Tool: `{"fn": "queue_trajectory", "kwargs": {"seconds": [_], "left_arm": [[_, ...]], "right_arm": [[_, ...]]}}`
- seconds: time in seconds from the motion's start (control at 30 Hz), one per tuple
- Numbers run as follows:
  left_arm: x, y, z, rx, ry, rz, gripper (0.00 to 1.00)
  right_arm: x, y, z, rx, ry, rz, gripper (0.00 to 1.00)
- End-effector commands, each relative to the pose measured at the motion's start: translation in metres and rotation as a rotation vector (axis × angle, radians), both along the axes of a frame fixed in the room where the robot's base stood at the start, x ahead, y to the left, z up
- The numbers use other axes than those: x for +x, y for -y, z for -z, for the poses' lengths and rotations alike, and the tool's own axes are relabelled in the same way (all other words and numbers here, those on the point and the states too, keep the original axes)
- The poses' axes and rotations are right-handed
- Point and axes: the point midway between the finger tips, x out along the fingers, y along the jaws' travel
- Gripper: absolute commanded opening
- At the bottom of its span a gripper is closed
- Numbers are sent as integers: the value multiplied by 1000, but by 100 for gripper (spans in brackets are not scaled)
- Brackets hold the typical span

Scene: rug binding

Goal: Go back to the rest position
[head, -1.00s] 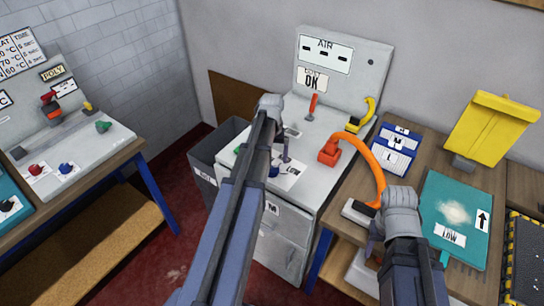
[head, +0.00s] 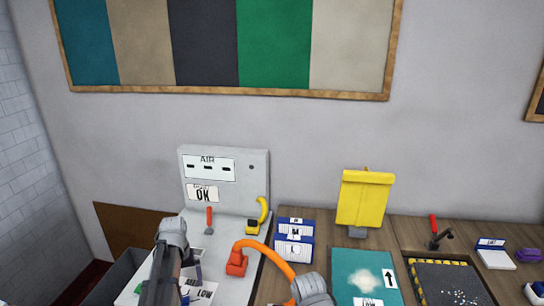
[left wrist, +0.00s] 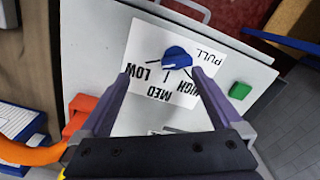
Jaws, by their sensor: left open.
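My left gripper (head: 190,268) is over the grey air machine (head: 228,232) in the head view. In the left wrist view its two fingers (left wrist: 160,78) are spread apart with nothing between them. A blue knob (left wrist: 177,58) on a white LOW/MED/HIGH label (left wrist: 150,48) lies just beyond the fingertips; I see no contact. The right fingers are hidden or out of frame.
A red lever (head: 209,220) and a yellow handle (head: 261,212) stand on the machine. Blue-white boxes (head: 295,238), a yellow stand (head: 363,198) and a teal mat (head: 350,268) are on the bench to the right. A green button (left wrist: 240,90) is near the knob.

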Motion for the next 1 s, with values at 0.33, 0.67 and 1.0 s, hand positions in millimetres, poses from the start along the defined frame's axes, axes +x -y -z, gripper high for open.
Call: {"fn": "queue_trajectory", "kwargs": {"seconds": [0.33,0.67,1.0], "left_arm": [[-92,194,-1,49,-39,434,100],[-159,266,-2,85,-55,675,100],[-164,272,5,88,-56,697,100]], "right_arm": [[0,0,0,0,0,0,50],[0,0,0,0,0,0,50],[0,0,7,0,0,0,50]]}}
